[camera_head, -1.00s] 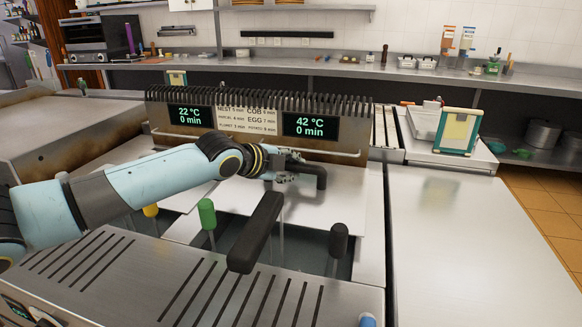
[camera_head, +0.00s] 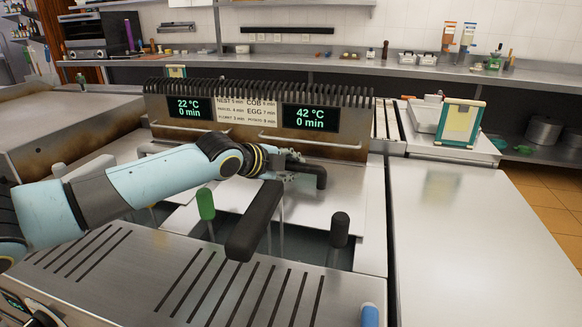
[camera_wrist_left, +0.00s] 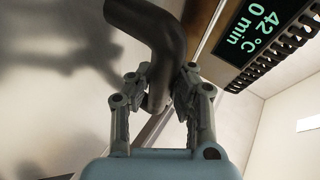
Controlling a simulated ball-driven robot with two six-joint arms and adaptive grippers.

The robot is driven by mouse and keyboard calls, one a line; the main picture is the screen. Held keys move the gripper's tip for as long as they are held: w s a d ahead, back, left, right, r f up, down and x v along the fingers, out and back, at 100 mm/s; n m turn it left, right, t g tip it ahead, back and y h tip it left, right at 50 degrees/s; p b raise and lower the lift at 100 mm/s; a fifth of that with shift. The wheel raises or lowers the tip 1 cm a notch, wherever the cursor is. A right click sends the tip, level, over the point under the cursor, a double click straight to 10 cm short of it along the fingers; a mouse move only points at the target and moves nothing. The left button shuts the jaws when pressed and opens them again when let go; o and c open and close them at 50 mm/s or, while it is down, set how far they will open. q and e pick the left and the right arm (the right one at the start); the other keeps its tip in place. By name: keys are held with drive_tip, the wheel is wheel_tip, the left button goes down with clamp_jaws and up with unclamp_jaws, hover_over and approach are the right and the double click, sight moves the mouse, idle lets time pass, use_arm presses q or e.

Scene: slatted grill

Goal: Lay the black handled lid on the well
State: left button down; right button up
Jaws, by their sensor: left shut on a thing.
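The lid (camera_head: 338,197) is a flat steel plate with a black bent handle (camera_head: 319,176). It lies over the rear part of the slatted appliance, below the right display. My left gripper (camera_head: 287,166) is shut on the handle, whose black bar also shows between its fingers in the left wrist view (camera_wrist_left: 155,45). Part of the well (camera_head: 290,243) shows as a dark opening in front of the plate. Whether the plate touches the rim, I cannot tell. My right gripper is out of view.
A thick black handle (camera_head: 254,222) stands in front of the lid. A green grip (camera_head: 205,204) and a dark grip (camera_head: 339,229) rise beside it. The display panel (camera_head: 310,118) is close behind. The steel counter (camera_head: 480,240) on the right is clear.

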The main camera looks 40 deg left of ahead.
use_arm(q)
drive_tip(key=shift+f, duration=0.3)
drive_tip(key=shift+c, duration=2.4)
unclamp_jaws()
drive_tip(key=shift+f, duration=0.1)
drive_tip(key=shift+r+p, duration=3.3)
drive_tip(key=shift+r, duration=0.8)
